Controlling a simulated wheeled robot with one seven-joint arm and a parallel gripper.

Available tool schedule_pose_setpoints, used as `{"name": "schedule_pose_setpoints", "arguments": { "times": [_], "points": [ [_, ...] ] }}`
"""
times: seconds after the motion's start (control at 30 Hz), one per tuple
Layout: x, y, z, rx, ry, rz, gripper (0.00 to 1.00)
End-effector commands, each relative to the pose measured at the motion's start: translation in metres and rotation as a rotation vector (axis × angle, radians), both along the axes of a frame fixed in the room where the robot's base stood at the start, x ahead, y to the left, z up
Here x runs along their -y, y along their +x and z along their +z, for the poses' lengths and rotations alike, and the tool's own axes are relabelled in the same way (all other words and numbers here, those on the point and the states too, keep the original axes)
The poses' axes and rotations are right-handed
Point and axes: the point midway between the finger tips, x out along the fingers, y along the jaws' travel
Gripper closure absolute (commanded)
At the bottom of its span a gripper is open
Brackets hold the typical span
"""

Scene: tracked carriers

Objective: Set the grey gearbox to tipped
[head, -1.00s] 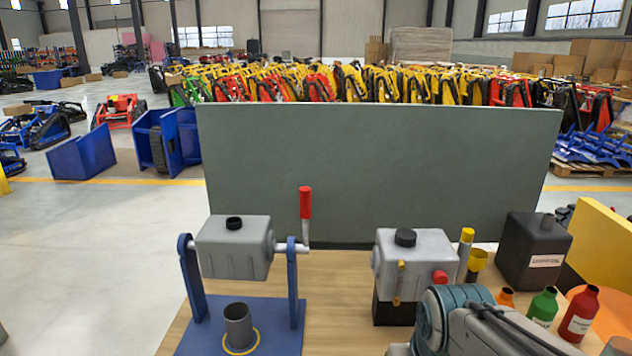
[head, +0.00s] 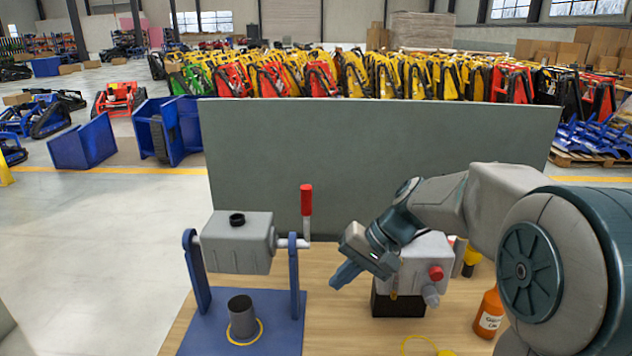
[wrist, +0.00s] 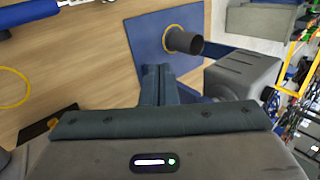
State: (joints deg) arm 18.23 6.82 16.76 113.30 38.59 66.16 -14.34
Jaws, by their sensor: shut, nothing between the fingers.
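The grey gearbox (head: 238,243) hangs level between the two posts of a blue stand (head: 282,340), its black cap on top. A lever with a red handle (head: 306,200) points straight up at its right side. A dark grey cup (head: 242,318) stands on the stand's base, below and in front of the gearbox. My gripper (head: 340,272) is shut and empty, to the right of the lever and apart from it. In the wrist view my shut fingers (wrist: 158,80) show beside the blue base, with the cup (wrist: 183,41) and the gearbox (wrist: 243,82) beyond.
A second grey box (head: 424,268) with a red knob stands on a black block behind my arm. An orange bottle (head: 489,314) and a yellow ring (head: 418,346) are at right. A grey panel (head: 380,150) closes off the back. Bare wooden table lies between stand and box.

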Motion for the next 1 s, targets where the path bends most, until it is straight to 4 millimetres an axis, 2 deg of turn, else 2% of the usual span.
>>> {"name": "schedule_pose_setpoints", "arguments": {
  "times": [0.03,0.13,0.23,0.4,0.5,0.7,1.0],
  "points": [
    [-0.003,0.02,0.009,-0.009,0.083,-0.007,1.0],
    [-0.01,0.058,0.027,-0.005,0.26,-0.018,1.0],
    [-0.008,0.095,0.047,0.016,0.444,-0.035,1.0],
    [0.011,0.145,0.082,0.081,0.714,-0.072,1.0],
    [0.025,0.164,0.096,0.119,0.824,-0.091,1.0],
    [0.04,0.18,0.109,0.159,0.919,-0.108,1.0],
    [0.04,0.18,0.109,0.16,0.921,-0.109,1.0]
  ]
}}
